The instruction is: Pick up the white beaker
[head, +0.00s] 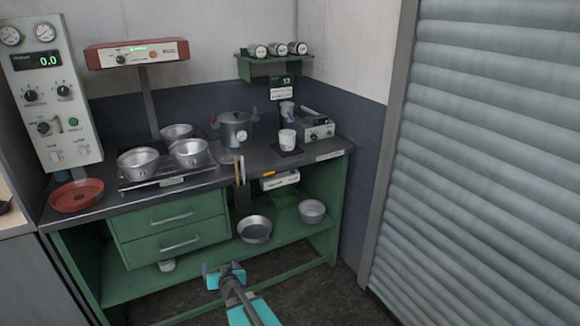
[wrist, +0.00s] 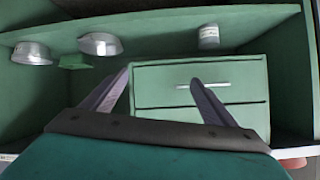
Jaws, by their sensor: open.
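A small white beaker (head: 287,139) stands upright on a dark mat on the worktop, right of the lidded pot. I cannot tell which one the task means. My gripper (head: 224,272) is open and empty, low in front of the bench, apart from all of them. In the wrist view its fingers (wrist: 158,92) spread in front of the drawers.
The green bench has two drawers (head: 170,231) and a lower shelf (head: 190,262) with a metal pan (head: 255,229) and bowl (head: 312,211). Metal bowls (head: 139,163) and a lidded pot (head: 235,131) crowd the worktop. A roller shutter (head: 480,150) is at right.

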